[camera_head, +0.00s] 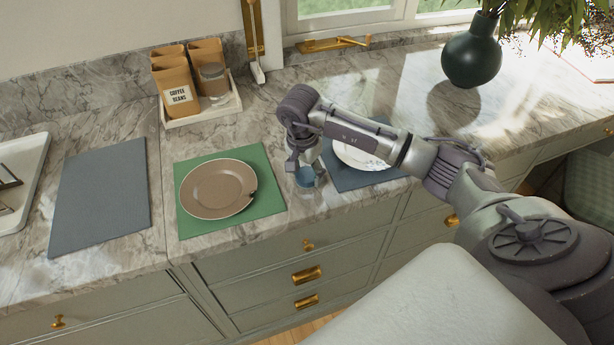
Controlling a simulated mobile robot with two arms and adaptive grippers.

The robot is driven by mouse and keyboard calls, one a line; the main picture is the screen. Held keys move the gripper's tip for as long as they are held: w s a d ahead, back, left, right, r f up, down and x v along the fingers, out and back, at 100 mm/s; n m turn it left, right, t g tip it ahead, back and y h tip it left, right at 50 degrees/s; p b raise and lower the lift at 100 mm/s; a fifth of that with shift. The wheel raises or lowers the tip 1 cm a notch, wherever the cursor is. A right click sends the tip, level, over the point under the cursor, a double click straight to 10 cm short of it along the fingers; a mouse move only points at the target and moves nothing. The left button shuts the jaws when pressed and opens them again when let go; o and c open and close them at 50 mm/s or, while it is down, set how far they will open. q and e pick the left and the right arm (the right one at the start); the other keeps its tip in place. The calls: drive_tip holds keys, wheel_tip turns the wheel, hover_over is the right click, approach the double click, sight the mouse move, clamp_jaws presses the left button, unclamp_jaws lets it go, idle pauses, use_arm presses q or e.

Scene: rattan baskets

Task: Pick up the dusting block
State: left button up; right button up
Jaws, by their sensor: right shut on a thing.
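My right gripper (305,172) points down over the marble counter, between the green mat and the blue mat. It is shut on a small blue block (306,177), which looks like the dusting block. The fingers hide part of the block, and I cannot tell whether it touches the counter. My left gripper is not in view.
A brown plate (215,188) with a small dark spot at its right rim lies on the green mat (270,200). A white plate (358,158) on the blue mat (340,178) is partly behind my arm. A grey mat (100,195), a tray (30,170) and a coffee-bag caddy (203,115) stand left. A dark vase (471,55) stands back right.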

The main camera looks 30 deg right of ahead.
sight(308, 173)
drive_tip(key=shift+c, duration=0.3)
drive_tip(key=shift+r+b, duration=0.3)
drive_tip(key=shift+r, duration=0.2)
wheel_tip(308, 173, up, 2)
drive_tip(key=shift+w+r+b, duration=0.1)
drive_tip(key=shift+r+b, duration=0.15)
drive_tip(key=shift+b, duration=0.35)
drive_tip(key=s+d+r+b, duration=0.3)
drive_tip(key=s+d+r, duration=0.4)
drive_tip(key=s+d, duration=0.1)
drive_tip(key=shift+s+d+r, duration=0.15)
drive_tip(key=shift+s+r, duration=0.05)
drive_tip(key=shift+r, duration=0.1)
